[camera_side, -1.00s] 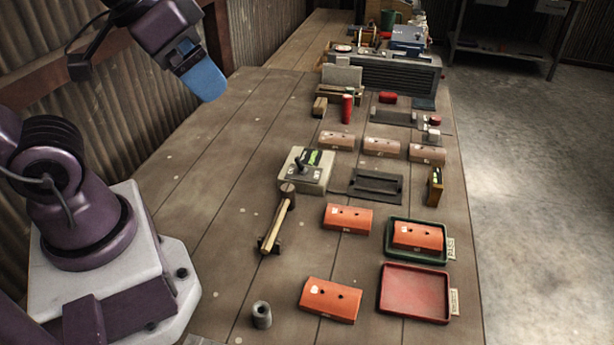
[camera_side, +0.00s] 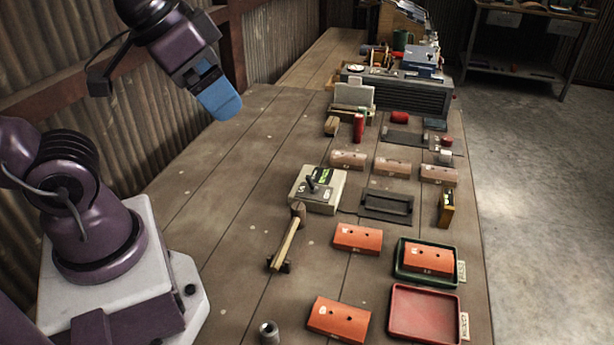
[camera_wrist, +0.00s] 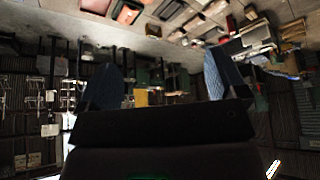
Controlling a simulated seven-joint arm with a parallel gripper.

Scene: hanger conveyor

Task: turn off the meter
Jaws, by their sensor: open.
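A beige box (camera_side: 318,194) with a black lever and a green strip on top sits near the middle of the bench. A small yellow and dark device (camera_side: 446,208) stands upright to its right. I cannot tell from the pictures which of these is the meter, and their markings are too small to read. My gripper (camera_side: 220,103) is high above the bench's left edge, up and left of the box and well apart from it. In the wrist view my gripper (camera_wrist: 163,80) shows two blue fingers spread wide with nothing between them.
A wooden-handled hammer (camera_side: 288,240) lies just in front of the box. A black tray (camera_side: 386,215) lies to its right. Orange blocks (camera_side: 358,238), a green tray (camera_side: 402,272) and a red tray (camera_side: 424,314) fill the front right. The bench's left part is clear.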

